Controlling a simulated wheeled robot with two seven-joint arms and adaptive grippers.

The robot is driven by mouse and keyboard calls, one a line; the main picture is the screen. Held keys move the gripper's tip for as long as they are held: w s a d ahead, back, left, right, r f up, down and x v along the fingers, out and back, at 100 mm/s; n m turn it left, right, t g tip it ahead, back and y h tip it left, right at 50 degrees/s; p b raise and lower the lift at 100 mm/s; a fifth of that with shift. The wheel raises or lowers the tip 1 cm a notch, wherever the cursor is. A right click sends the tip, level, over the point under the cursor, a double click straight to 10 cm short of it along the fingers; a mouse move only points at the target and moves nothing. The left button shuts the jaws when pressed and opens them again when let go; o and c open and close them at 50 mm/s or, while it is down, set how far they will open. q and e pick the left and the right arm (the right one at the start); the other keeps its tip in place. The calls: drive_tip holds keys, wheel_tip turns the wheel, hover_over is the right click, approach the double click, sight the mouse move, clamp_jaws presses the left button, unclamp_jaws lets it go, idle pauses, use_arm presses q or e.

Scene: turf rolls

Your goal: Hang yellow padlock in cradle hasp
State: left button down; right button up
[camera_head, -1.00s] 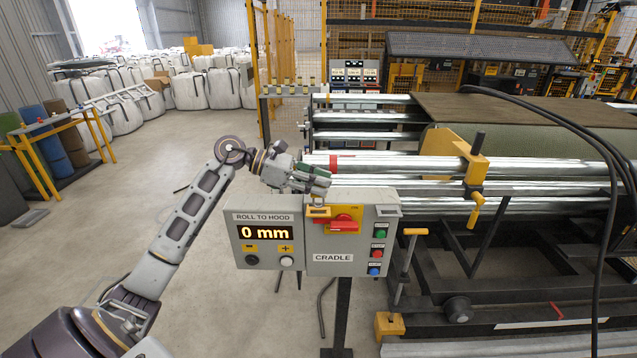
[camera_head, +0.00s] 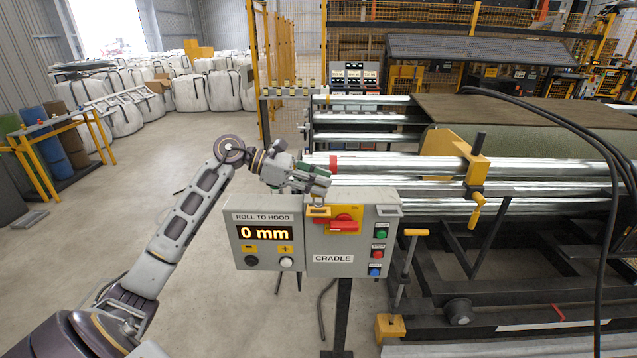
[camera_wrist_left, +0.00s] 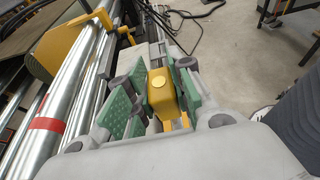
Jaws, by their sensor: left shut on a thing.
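My left gripper (camera_head: 318,188) is at the top edge of the grey CRADLE control box (camera_head: 358,241). In the left wrist view its green-padded fingers (camera_wrist_left: 155,100) are shut on the yellow padlock (camera_wrist_left: 161,93), whose body lies between them. In the head view a small yellow part (camera_head: 318,211) shows just below the fingertips, left of the red rotary handle (camera_head: 336,224) on its yellow plate. Whether the shackle is through the hasp cannot be told; shackle and hasp are hidden or too small. My right gripper is not in view.
Shiny steel rollers (camera_head: 400,165) run close behind the gripper. A yellow clamp (camera_head: 477,165) sits on them. Black cables (camera_head: 603,190) hang at the right. Open floor lies left.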

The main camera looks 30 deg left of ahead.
sight(318, 198)
use_arm(q)
drive_tip(key=shift+b, duration=0.45)
idle(0.9)
drive_tip(key=shift+f+b, duration=0.55)
drive_tip(key=shift+a+f+b, duration=0.1)
drive_tip(key=shift+f+b, duration=0.45)
drive_tip(key=shift+b, duration=0.05)
idle(0.3)
drive_tip(key=shift+f+b, duration=0.45)
drive_tip(key=shift+f, duration=0.05)
drive_tip(key=shift+f+b, duration=1)
idle(0.5)
drive_tip(key=c, duration=1.2)
unclamp_jaws()
drive_tip(key=shift+o, duration=0.2)
